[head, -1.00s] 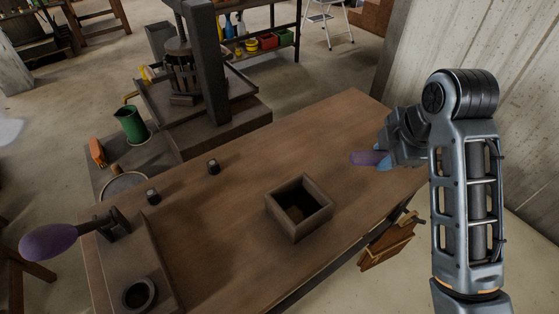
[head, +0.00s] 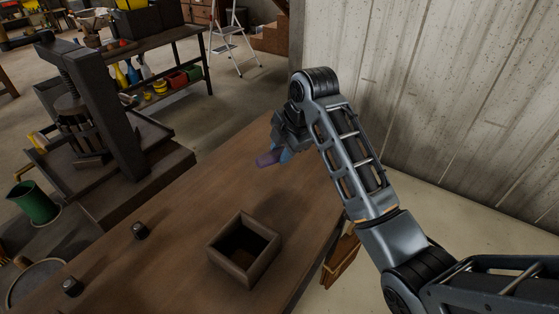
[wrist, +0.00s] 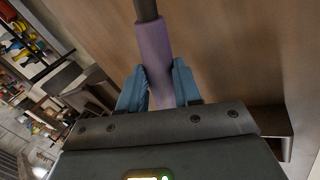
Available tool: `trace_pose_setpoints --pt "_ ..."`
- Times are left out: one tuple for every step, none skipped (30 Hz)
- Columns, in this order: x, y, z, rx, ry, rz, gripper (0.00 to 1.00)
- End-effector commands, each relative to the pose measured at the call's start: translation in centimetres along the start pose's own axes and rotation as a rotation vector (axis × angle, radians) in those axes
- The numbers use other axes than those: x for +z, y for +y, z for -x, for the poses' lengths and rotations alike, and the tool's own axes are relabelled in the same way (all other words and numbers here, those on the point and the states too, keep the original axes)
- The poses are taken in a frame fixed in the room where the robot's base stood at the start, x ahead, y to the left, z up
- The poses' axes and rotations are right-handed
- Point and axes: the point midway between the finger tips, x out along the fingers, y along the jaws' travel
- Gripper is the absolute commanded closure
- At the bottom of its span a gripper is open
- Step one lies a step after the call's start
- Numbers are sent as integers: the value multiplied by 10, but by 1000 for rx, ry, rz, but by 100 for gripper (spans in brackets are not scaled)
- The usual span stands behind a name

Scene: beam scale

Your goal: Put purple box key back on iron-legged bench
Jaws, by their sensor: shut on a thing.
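The purple box key shows in the wrist view (wrist: 154,45) as a purple handle with a dark shaft running up out of the frame. My gripper (wrist: 159,85) is shut on the handle, with a blue finger on each side. In the head view the purple handle (head: 268,158) sticks out to the left of my gripper (head: 284,152), over the far right part of the wooden bench (head: 180,215). Whether the key touches the bench top I cannot tell. The bench's legs are hidden in the head view.
An open square wooden box (head: 243,248) stands on the bench near its front edge. Two small dark weights (head: 140,231) are at the left. A press (head: 100,110) stands behind the bench, and a concrete wall (head: 430,100) rises at the right. The bench top between box and gripper is clear.

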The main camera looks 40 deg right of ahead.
Motion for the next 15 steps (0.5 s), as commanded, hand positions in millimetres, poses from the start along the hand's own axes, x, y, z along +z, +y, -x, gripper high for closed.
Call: trace_pose_setpoints --pt "0 4 -4 0 -1 1 100" --pt "1 5 -5 1 -1 1 100" --pt "1 6 -7 1 -1 1 100" --pt "1 7 -8 1 -1 1 100" --pt "1 6 -10 1 -1 0 100" --pt "2 5 -13 0 0 0 100" --pt "2 3 -17 -1 0 0 100" --pt "2 1 -21 -2 0 -1 100" --pt "2 -1 -26 -2 1 -1 100" --pt "3 -3 -30 -2 0 -1 100" --pt "3 -4 -33 0 0 -1 100" --pt "3 -6 -38 -1 0 -2 100" --pt "4 -7 -41 -1 0 -2 100" --pt "4 -8 -43 0 0 -1 100" --pt "4 -8 -44 1 0 -1 100"
